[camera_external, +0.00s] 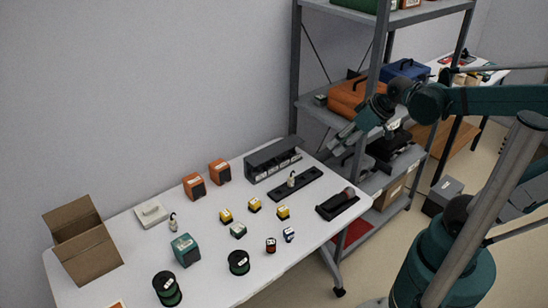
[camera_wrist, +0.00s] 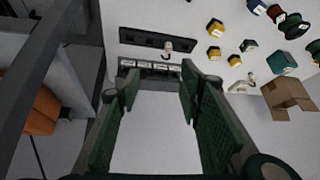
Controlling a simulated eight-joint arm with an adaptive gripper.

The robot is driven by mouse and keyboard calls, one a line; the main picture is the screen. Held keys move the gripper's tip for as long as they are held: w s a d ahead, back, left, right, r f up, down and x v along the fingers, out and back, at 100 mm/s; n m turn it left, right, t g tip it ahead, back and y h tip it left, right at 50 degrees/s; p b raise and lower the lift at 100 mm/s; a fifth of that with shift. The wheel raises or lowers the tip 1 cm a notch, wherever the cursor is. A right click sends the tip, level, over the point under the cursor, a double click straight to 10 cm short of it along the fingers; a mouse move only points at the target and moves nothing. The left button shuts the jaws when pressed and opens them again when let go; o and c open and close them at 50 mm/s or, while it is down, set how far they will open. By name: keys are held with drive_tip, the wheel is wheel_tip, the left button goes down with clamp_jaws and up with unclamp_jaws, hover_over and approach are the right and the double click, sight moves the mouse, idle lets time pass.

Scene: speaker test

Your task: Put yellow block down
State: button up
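Three small yellow blocks with black parts stand on the white table: a left one (camera_external: 226,216), a middle one (camera_external: 254,205) and a right one (camera_external: 283,212). In the wrist view, yellow blocks show at the upper right, one (camera_wrist: 215,27) near the top edge, another (camera_wrist: 213,53) below it and a third (camera_wrist: 234,60) beside that. My gripper (camera_external: 341,140) is raised beside the shelf, to the right of and apart from the blocks. In the wrist view my gripper (camera_wrist: 159,84) is open, its green fingers wide apart with nothing visible between them.
The grey shelf rack (camera_external: 379,55) stands close to my arm, with an orange case (camera_external: 347,97) on it. The table (camera_external: 205,282) also holds a black tray (camera_external: 295,186), a grey bin row (camera_external: 272,159), green spools (camera_external: 167,288) and a cardboard box (camera_external: 88,252). The table's front edge is mostly clear.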

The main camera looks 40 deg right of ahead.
sight(234, 228)
drive_tip(key=s+d+r+m+t+h, duration=0.1)
drive_tip(key=s+d+m+h, duration=0.1)
drive_tip(key=s+d, duration=0.4)
drive_tip(key=shift+o, duration=0.7)
drive_tip(key=shift+a, duration=0.1)
drive_tip(key=w+a+f+n+t+h+b, duration=0.1)
drive_tip(key=w+a+f+n, duration=0.3)
drive_tip(key=w+a+n, duration=0.5)
drive_tip(key=w+a+f+n+t+h+b, duration=0.1)
drive_tip(key=w+a+f+n, duration=0.4)
drive_tip(key=w+a+n, duration=0.4)
drive_tip(key=a+f+n+t, duration=0.1)
drive_tip(key=a+f+n, duration=0.3)
drive_tip(key=a, duration=0.4)
drive_tip(key=a+f+n+t+y, duration=0.1)
drive_tip(key=a+f+n, duration=0.4)
drive_tip(key=a+n, duration=0.2)
drive_tip(key=a+f+n+t+b, duration=0.1)
drive_tip(key=a+f+n, duration=0.3)
drive_tip(key=a, duration=0.7)
drive_tip(key=shift+f+n+t+y, duration=0.25)
drive_tip(key=shift+n+t, duration=0.25)
drive_tip(key=shift+n, duration=0.4)
drive_tip(key=shift+s+a+f+n, duration=0.25)
drive_tip(key=shift+s+a+n, duration=0.05)
drive_tip(key=shift+a+n, duration=0.15)
